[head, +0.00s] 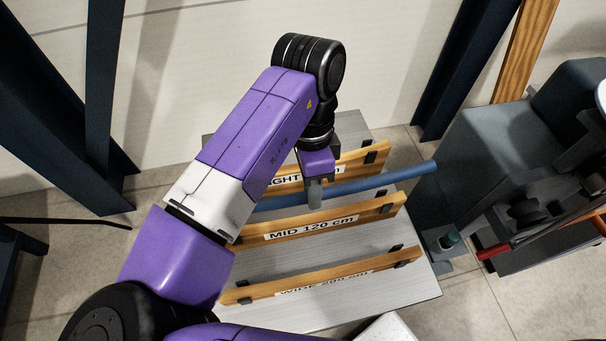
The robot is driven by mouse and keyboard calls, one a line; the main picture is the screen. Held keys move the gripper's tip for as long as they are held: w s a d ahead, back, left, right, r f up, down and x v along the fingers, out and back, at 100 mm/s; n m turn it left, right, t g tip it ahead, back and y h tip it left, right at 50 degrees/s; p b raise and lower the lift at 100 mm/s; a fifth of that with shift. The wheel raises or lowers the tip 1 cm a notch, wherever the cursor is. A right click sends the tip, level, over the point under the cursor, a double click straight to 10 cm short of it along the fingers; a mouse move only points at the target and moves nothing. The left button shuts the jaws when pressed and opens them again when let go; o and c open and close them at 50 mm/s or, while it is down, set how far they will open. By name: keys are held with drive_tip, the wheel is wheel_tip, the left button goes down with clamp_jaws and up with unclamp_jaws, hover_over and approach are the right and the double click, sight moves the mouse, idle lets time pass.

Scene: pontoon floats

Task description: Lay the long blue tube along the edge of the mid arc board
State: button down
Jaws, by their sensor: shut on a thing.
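The long blue tube (375,183) is in my gripper (315,192), which is shut on it and points down at the board table. The tube runs from lower left to upper right between the far board and the mid arc board. Its right end sticks out past the table. Its left end is hidden behind my arm. The mid arc board (375,215), a wooden strip labelled "MID 120 cm", lies just in front of the tube. Black clips hold the board near its ends. I cannot tell whether the tube touches the board or the table.
The grey table (400,278) also carries the far board (375,160), its label partly hidden, and the near board (375,268) labelled "WIDE". A dark grey machine (480,150) stands close on the right. Dark blue posts (455,65) rise behind. Tiled floor shows at the left.

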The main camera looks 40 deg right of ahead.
sight(311, 220)
idle(0.4)
drive_tip(key=shift+f+b, duration=2.85)
drive_tip(key=shift+f, duration=1.5)
drive_tip(key=c, duration=1.2)
unclamp_jaws()
drive_tip(key=shift+o, duration=0.2)
wheel_tip(311, 220, up, 8)
drive_tip(key=w, duration=0.1)
drive_tip(key=shift+d+f+b, duration=0.15)
drive_tip(key=shift+d+b, duration=0.1)
drive_tip(key=shift+b, duration=0.1)
drive_tip(key=shift+w, duration=0.1)
